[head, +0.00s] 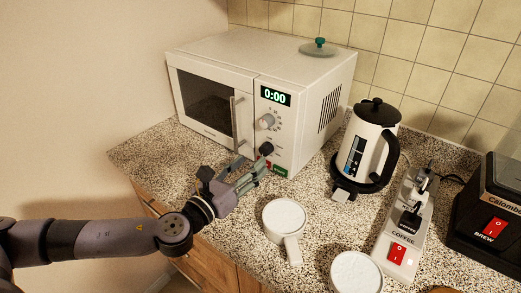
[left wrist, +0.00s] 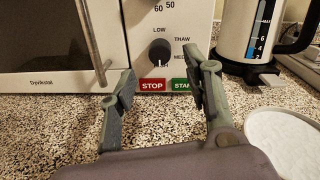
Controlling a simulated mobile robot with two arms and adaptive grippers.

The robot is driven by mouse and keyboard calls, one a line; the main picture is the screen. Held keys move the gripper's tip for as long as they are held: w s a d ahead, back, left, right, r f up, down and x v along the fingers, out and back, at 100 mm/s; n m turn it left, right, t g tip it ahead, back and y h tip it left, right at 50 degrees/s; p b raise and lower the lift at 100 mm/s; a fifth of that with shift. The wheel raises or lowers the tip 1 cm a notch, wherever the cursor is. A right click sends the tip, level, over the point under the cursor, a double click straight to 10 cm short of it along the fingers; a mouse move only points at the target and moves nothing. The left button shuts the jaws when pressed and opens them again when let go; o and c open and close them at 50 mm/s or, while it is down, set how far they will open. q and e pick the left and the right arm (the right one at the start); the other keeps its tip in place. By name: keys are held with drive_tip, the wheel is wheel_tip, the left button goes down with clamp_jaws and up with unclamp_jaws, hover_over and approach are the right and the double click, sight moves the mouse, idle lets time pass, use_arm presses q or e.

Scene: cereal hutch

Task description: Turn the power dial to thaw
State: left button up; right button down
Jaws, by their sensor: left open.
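The white microwave (head: 215,75) stands at the back left of the counter with its door shut. Its dark power dial (head: 266,149) is low on the front panel, below the lighter dial with numbers (head: 265,122).
The door handle (head: 236,122) is just left of the panel. A white kettle (head: 366,150) stands to the right. White cups (head: 284,217) are on the counter nearby. A switch strip (head: 402,230) and a black coffee machine (head: 490,220) are farther right. A lid (head: 319,49) lies on the microwave.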

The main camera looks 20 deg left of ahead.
sight(263, 152)
use_arm(q)
drive_tip(key=x, duration=0.5)
drive_tip(key=shift+w+d+p, duration=0.1)
drive_tip(key=shift+w+p, duration=0.15)
drive_tip(key=shift+p, duration=0.1)
drive_tip(key=shift+c, duration=0.2)
clamp_jaws()
